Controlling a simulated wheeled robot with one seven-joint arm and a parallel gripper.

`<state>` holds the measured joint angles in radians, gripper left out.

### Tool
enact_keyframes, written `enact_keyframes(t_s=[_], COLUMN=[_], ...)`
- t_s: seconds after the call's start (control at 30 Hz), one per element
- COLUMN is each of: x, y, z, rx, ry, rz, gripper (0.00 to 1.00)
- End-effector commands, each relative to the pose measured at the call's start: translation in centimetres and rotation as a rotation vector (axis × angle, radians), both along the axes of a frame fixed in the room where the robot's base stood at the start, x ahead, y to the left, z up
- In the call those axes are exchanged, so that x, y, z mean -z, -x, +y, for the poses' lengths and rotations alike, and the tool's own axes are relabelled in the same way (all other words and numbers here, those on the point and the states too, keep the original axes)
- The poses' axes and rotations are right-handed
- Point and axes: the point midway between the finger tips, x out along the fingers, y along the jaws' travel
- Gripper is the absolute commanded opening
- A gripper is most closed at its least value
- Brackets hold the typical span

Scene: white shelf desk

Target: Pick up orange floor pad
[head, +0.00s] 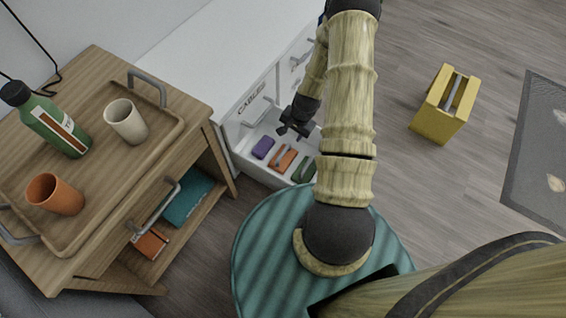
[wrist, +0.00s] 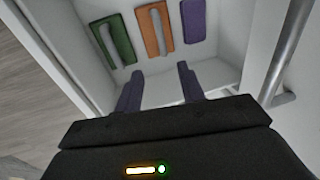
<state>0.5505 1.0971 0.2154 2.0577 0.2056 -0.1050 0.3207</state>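The orange floor pad (head: 284,158) lies in an open white drawer (head: 240,141), between a purple pad (head: 263,147) and a green pad (head: 304,168). In the wrist view the orange pad (wrist: 166,36) has a grey strip along it and sits ahead of the fingers, between the green pad (wrist: 116,40) and the purple pad (wrist: 194,20). My gripper (head: 293,128) is over the drawer in the head view. In the wrist view my gripper (wrist: 158,82) is open, its two dark fingers apart with nothing between them.
The drawer's grey bar handle (wrist: 290,45) is close on the right in the wrist view. A wooden stand (head: 190,125) with a tray, bottle and cups is at left. A yellow box (head: 437,121) stands on the floor at right.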

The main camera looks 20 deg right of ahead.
Motion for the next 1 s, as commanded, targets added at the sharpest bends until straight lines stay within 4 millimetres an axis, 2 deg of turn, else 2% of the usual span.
enact_keyframes(t_s=[0.27, 0.37, 1.0], x=[-0.1, 0.5, 11.1], y=[0.0, -0.1, -1.8], z=[0.0, 0.1, 1.2], rx=[0.0, -0.001, -0.002], ry=[0.0, 0.0, 0.0], rz=[0.0, 0.0, 0.0], gripper=[0.39, 0.39, 0.39])
